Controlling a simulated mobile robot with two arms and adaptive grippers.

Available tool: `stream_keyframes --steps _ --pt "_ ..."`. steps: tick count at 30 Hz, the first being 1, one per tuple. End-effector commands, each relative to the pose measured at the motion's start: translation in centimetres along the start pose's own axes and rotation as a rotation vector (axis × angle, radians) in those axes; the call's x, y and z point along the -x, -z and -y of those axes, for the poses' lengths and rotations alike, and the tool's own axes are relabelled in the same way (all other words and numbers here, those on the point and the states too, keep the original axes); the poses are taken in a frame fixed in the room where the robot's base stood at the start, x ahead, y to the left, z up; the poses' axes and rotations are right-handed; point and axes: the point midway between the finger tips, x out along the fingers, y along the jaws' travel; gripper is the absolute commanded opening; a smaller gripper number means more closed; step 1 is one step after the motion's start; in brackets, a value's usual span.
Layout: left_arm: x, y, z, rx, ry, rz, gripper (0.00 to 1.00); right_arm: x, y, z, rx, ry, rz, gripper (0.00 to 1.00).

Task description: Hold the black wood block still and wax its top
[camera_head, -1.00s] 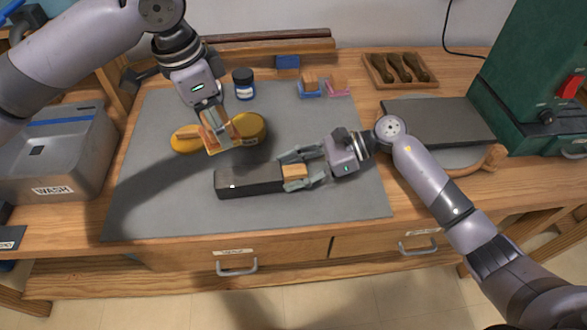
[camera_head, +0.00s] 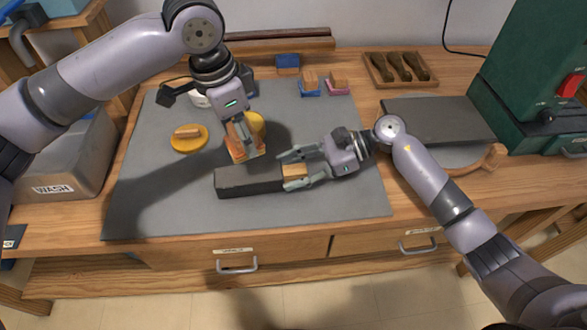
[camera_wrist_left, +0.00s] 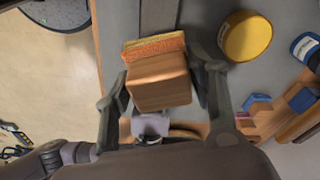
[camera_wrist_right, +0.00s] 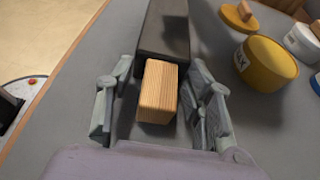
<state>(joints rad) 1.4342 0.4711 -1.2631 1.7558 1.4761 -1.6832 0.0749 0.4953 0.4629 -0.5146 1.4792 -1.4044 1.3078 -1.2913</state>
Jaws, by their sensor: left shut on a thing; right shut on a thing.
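The black wood block (camera_head: 245,180) lies lengthwise on the grey mat. It has a bare tan piece (camera_wrist_right: 157,90) at its right end. My right gripper (camera_head: 300,170) is shut around that end, a finger on each side. My left gripper (camera_head: 240,138) is shut on a wooden applicator (camera_wrist_left: 158,82) with an orange pad (camera_wrist_left: 152,46). It holds the applicator near the block's far long edge; I cannot tell whether the pad touches the block. The yellow wax tin (camera_wrist_right: 262,68) stands behind, partly hidden by my left gripper in the head view.
A yellow lid (camera_head: 190,140) with a wooden knob lies left on the mat. Blue and pink pads (camera_head: 338,85) and a blue block (camera_head: 288,62) are at the back. A brush tray (camera_head: 400,68), a dark plate (camera_head: 440,120) and a green machine (camera_head: 530,80) stand right.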

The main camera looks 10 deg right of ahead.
Motion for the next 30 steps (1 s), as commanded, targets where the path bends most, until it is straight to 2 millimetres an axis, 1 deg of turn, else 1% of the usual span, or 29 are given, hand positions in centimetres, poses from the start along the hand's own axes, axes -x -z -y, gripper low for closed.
stream_keyframes --steps 6,15,26,30 --pt "-1.8 1.3 -0.6 -0.002 -0.002 0.002 0.29 0.0 0.1 0.0 -0.001 -0.001 -0.003 0.14" --pt "-3.7 2.9 -1.2 0.000 -0.001 0.000 0.29 0.0 0.2 0.0 -0.001 -0.001 -0.003 0.14" --pt "-3.9 3.0 -1.3 0.000 0.000 0.000 0.29 0.0 0.2 -0.1 -0.001 -0.001 -0.004 0.14" --pt "-4.4 2.9 -1.3 0.000 -0.001 0.001 0.29 0.0 0.2 -0.1 -0.001 -0.001 -0.004 0.14"
